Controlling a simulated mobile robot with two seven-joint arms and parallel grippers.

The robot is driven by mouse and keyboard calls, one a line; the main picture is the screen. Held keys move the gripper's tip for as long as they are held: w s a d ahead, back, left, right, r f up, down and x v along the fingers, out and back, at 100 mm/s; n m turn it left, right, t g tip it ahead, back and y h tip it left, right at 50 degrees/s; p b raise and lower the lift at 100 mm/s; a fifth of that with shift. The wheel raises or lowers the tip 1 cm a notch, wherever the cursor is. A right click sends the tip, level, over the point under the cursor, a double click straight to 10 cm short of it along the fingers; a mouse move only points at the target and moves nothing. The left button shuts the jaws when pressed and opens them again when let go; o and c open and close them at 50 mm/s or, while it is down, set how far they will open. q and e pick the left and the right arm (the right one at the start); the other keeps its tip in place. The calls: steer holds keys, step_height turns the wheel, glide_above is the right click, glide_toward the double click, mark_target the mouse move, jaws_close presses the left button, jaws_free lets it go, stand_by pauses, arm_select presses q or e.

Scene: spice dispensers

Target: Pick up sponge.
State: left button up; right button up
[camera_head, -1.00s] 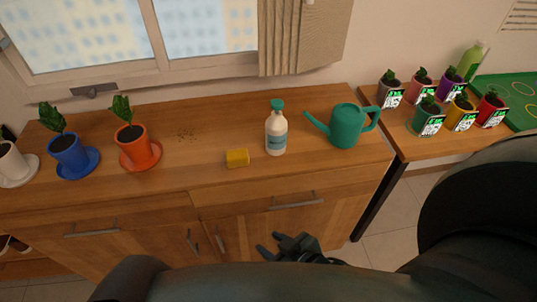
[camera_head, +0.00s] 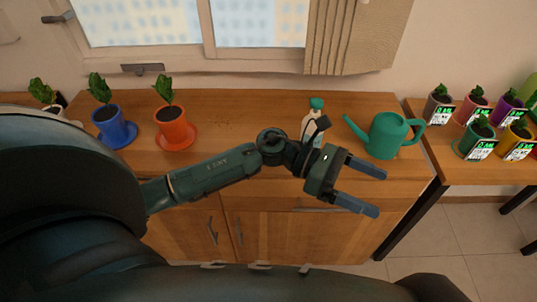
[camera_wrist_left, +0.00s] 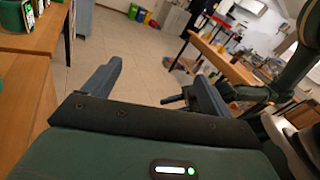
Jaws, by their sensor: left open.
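The yellow sponge is not visible now; my left arm crosses the part of the counter (camera_head: 240,112) where it lay, left of the white spray bottle (camera_head: 310,125). My left gripper (camera_head: 375,192) is open and empty, in front of the counter's right part with its fingers pointing right. In the left wrist view its two spread fingers (camera_wrist_left: 155,88) have nothing between them. Dark links, seemingly of my right arm, show at the right of that view; its jaws are too unclear to read.
A green watering can (camera_head: 388,135) stands right of the bottle, above the left gripper in the picture. Orange (camera_head: 174,128) and blue (camera_head: 112,130) plant pots stand at the left. A side table (camera_head: 470,170) at the right holds several small pots. Open floor (camera_head: 420,235) lies below it.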

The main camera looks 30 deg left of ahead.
arm_select(q)
steer(key=w+a+f+m+g+y, duration=0.1)
steer(key=w+a+f+m+y, duration=0.15)
steer(key=a+m+y, duration=0.4)
steer(key=w+a+f+m+g+y, duration=0.1)
steer(key=w+a+f+m+y, duration=0.1)
steer(key=w+a+m+y, duration=0.45)
steer(key=a+r+m+y+b, duration=0.1)
steer(key=a+r+m+y, duration=0.2)
steer(key=a, duration=1.1)
steer(key=shift+n+y, duration=0.7)
step_height(320, 180, down, 6)
steer(key=shift+f+p, duration=0.15)
steer(key=shift+p, duration=0.15)
steer(key=f, duration=0.1)
steer(key=f+p, duration=0.1)
steer(key=f, duration=0.1)
steer(key=d+f, duration=0.1)
steer(key=f, duration=0.1)
steer(key=shift+s+f, duration=0.2)
steer(key=shift+s, duration=0.15)
steer(key=shift+f, duration=0.25)
steer(key=shift+c, duration=0.4)
steer(key=c, duration=1)
